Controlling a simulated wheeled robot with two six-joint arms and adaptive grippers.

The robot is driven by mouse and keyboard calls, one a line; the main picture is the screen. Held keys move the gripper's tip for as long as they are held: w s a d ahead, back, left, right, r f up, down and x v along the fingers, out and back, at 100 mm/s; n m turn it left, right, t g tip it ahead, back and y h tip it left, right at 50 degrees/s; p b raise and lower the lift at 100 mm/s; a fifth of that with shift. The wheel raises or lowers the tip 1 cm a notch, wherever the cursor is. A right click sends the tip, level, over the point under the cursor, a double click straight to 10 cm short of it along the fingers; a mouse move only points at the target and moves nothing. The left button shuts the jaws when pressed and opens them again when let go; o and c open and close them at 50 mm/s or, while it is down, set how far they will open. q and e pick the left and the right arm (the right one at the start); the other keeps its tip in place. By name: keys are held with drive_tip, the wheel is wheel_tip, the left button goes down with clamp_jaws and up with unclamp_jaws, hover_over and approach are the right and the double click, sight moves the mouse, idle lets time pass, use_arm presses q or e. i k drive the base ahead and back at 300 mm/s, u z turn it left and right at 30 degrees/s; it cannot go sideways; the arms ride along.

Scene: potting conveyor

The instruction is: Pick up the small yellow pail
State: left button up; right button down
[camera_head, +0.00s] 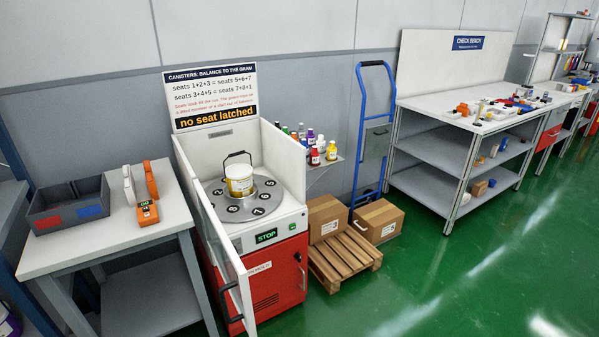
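The small yellow pail (239,181) stands upright on the round grey numbered plate (262,204) of the red and white machine (279,265). It has a white rim and a dark wire handle that stands up above it. The machine's clear front door (227,262) is swung open to the left. A green STOP display (266,236) shows on the machine's front. Neither of my grippers is in view.
A grey table (105,232) with a dark divided bin (69,206) and an orange device (147,212) stands left. A pallet (344,258), boxes (379,220) and a blue hand truck (376,110) stand right of the machine. Green floor (470,280) is open at the right.

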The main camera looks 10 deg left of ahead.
sight(238, 177)
drive_tip(key=z, duration=0.6)
drive_tip(key=i, duration=1.1)
drive_tip(key=z, duration=0.4)
drive_tip(key=i, duration=1.2)
drive_tip(key=u, duration=0.45)
drive_tip(key=i, duration=0.9)
drive_tip(key=u, duration=1.5)
drive_tip(key=i, duration=0.65)
drive_tip(key=u, duration=0.55)
